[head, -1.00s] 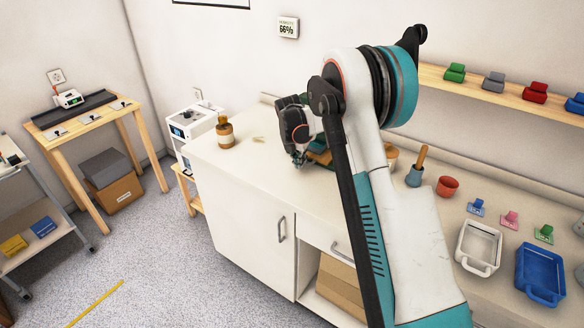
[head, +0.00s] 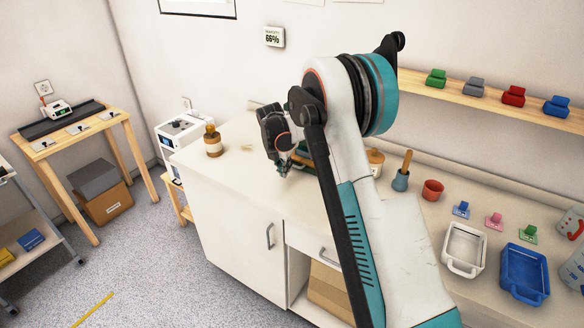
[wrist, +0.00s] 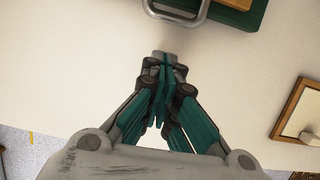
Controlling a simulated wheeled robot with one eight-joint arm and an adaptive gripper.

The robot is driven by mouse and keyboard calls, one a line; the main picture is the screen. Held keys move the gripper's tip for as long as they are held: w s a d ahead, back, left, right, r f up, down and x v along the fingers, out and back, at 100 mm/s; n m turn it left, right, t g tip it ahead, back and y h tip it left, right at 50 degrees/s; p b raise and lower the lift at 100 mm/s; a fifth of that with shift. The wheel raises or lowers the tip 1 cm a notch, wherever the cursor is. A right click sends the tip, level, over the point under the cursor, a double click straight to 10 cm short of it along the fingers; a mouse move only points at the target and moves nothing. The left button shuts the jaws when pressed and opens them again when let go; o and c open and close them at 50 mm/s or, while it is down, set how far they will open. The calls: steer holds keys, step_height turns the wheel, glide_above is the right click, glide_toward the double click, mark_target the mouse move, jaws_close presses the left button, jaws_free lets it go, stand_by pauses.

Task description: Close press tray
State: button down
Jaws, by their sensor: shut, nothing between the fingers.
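A dark green piece with a grey metal handle (wrist: 178,10) shows at the top edge of the wrist view; most of it is cut off. In the head view, a green and wooden item (head: 305,158) on the counter is largely hidden behind my arm. I cannot tell whether its tray stands open. My gripper (wrist: 165,60) is shut and empty, its fingertips apart from the handle in the wrist picture. In the head view my gripper (head: 283,171) points down close above the counter, just left of the green item.
An amber bottle (head: 213,145) stands on the counter to the left. To the right are a wooden-handled tool in a grey cup (head: 400,180), a red cup (head: 432,190), a white tray (head: 464,248) and a blue tray (head: 524,272). The counter's front-left part is clear.

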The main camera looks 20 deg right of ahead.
steer(key=s+a+r+m+t+y+p, duration=0.1)
steer(key=s+a+r+m+p, duration=0.15)
steer(key=s+r, duration=0.55)
steer(key=s+a+r+m+p, duration=0.1)
steer(key=s+a+r+m, duration=0.2)
steer(key=r, duration=0.9)
steer(key=s+a+r+m+t+y, duration=0.1)
steer(key=s+r+m, duration=0.2)
steer(key=s+m, duration=0.6)
steer(key=s+a+r+m+t, duration=0.2)
steer(key=s+r+m, duration=0.2)
steer(key=s, duration=0.9)
steer(key=s+a+f+m+t, duration=0.1)
steer(key=s+f+m, duration=0.3)
steer(key=s+m, duration=0.3)
steer(key=s, duration=0.3)
steer(key=shift+f+y, duration=0.15)
steer(key=shift+y, duration=0.25)
